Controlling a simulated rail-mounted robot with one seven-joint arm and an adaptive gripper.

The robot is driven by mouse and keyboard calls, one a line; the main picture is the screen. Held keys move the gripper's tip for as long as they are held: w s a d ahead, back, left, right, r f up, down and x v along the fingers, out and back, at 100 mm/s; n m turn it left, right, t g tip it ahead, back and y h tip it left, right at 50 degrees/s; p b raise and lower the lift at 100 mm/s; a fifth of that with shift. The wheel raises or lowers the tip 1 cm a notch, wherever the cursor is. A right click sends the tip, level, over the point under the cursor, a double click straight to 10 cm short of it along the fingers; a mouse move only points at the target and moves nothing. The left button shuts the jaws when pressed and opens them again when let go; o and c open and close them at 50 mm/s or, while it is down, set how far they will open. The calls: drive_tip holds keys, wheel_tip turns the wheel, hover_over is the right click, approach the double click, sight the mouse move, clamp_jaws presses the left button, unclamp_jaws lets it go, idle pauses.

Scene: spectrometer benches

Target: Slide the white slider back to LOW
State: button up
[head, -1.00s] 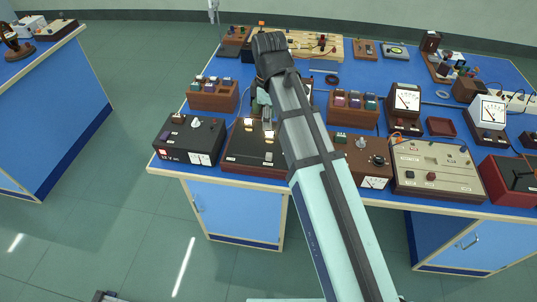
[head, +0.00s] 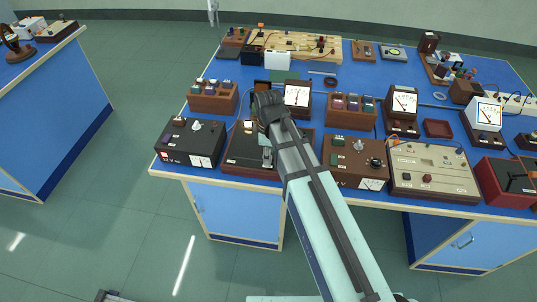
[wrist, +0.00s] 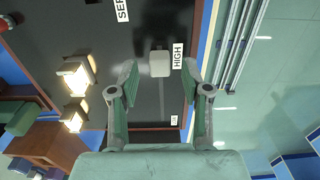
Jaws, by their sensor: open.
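The white slider (wrist: 160,64) is a small pale block on a dark panel (wrist: 140,30) in the wrist view, beside the HIGH label (wrist: 178,56). My gripper (wrist: 160,78) is open, its two green-padded fingers either side of the slider in the picture. Contact with the slider cannot be told. In the head view the panel is the dark-topped, brown-edged box (head: 238,160) at the bench's front left, and my arm hides much of it. A smaller label (wrist: 174,120) nearer my gripper is too small to read.
Two lit lamps (wrist: 75,78) stand on the panel, left of my fingers in the wrist view. A black meter box (head: 185,140) stands left of the panel box and a brown meter box (head: 350,158) right of it. Blue bench top (head: 225,119) shows behind.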

drive_tip(key=shift+f, duration=0.75)
